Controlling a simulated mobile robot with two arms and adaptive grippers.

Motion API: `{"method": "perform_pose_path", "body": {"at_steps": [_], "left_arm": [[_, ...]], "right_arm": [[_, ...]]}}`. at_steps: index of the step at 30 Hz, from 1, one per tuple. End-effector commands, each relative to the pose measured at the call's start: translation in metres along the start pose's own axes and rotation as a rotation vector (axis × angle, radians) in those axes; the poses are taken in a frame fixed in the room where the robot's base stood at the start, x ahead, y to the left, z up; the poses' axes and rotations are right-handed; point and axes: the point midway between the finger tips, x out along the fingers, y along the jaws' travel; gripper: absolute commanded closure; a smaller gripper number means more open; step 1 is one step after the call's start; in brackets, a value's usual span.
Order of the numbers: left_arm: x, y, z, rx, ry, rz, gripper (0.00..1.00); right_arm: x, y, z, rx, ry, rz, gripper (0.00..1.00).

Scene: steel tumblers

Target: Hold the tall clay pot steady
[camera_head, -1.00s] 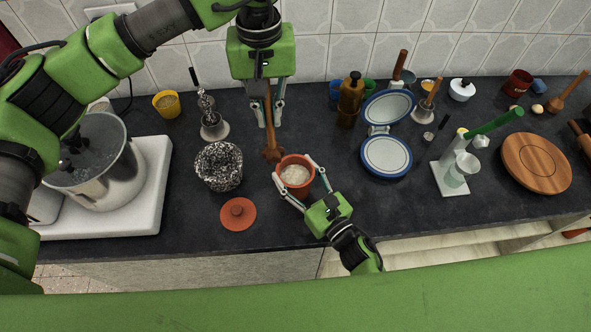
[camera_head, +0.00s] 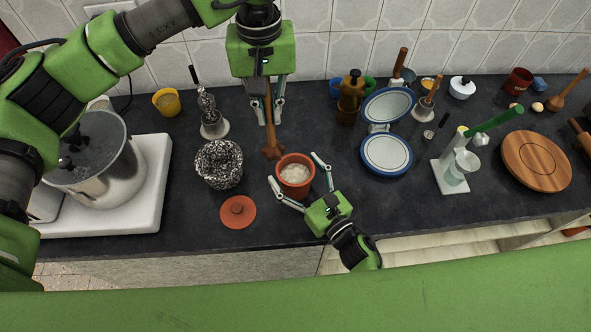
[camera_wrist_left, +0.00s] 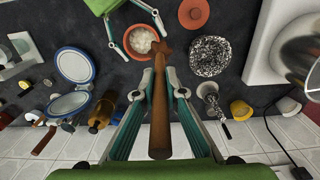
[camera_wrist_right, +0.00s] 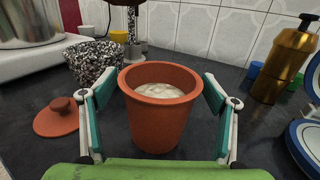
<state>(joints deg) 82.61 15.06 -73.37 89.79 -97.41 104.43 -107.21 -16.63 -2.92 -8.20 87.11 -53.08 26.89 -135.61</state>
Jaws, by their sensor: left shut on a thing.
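The tall clay pot (camera_head: 296,188) stands upright on the dark counter with pale, lumpy contents inside. It also shows in the right wrist view (camera_wrist_right: 158,125). My right gripper (camera_head: 293,168) is open, its fingers on either side of the pot with a gap at each side. My left gripper (camera_head: 269,122) is shut on the handle of a wooden masher (camera_head: 271,146). The masher points down, its star-shaped head just behind the pot, outside its mouth. The handle also shows between the fingers in the left wrist view (camera_wrist_left: 159,120).
A clay lid (camera_head: 238,213) lies left of the pot near the front edge. A black-and-white speckled pot (camera_head: 219,166) stands behind the lid. A blue-rimmed dish (camera_head: 387,154) lies to the right. Counter between pot and dish is clear.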

Motion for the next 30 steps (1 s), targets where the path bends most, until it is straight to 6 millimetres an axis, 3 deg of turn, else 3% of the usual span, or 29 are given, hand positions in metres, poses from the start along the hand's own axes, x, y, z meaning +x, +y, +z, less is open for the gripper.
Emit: {"method": "perform_pose_path", "body": {"at_steps": [30], "left_arm": [[0.0029, 0.0000, 0.0000, 0.000, 0.000, 0.000, 1.00]], "right_arm": [[-0.0081, -0.0001, 0.0001, 0.000, 0.000, 0.000, 0.20]]}}
